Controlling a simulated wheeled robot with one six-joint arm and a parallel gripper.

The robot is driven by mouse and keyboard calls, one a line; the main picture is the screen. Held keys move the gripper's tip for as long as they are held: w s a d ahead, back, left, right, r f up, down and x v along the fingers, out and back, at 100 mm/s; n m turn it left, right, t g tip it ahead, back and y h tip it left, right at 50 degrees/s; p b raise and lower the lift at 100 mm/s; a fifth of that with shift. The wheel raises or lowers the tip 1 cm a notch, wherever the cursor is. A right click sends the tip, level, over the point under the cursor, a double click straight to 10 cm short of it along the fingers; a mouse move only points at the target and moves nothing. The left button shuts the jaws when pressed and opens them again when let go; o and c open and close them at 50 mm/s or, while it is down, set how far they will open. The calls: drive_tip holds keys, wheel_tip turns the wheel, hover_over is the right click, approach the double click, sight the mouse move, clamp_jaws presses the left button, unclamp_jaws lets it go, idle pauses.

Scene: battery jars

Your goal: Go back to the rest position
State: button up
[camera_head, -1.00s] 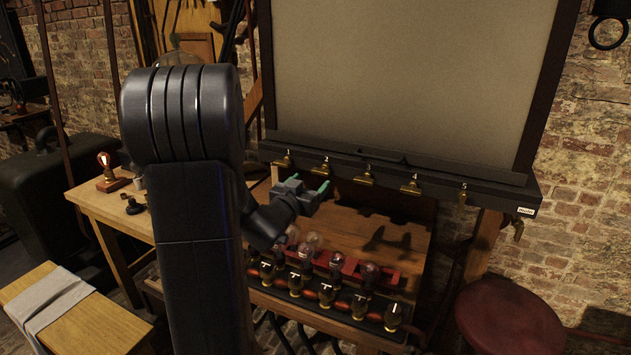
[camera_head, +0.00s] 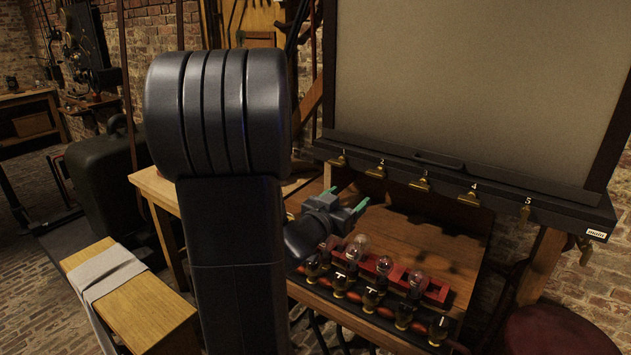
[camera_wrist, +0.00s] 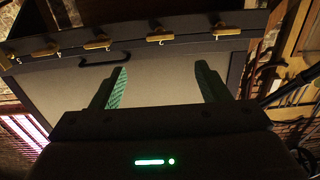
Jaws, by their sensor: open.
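My gripper (camera_head: 357,207) is in the air over the wooden bench (camera_head: 440,246), below the left part of the dark rail with brass hooks. Its two green fingers are apart with nothing between them. In the wrist view my gripper (camera_wrist: 160,85) also shows open and empty, with the rail and grey board behind it. My own arm hides part of the bench's left side in the head view.
Glass bulbs stand in a red rack (camera_head: 433,290) below my gripper, behind a row of dark knobs (camera_head: 403,316). The dark rail (camera_head: 450,178) and grey board (camera_head: 480,80) rise behind. A wooden stool (camera_head: 130,305) with a cloth stands left; a red round seat (camera_head: 550,335) stands right.

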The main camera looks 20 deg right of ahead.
sight(374, 176)
drive_tip(key=p+x, duration=0.2)
drive_tip(key=x, duration=1.1)
drive_tip(key=shift+w+d, duration=0.2)
drive_tip(key=shift+d, duration=0.05)
drive_tip(key=shift+p, duration=0.4)
drive_tip(key=shift+a, duration=0.1)
drive_tip(key=shift+f, duration=0.1)
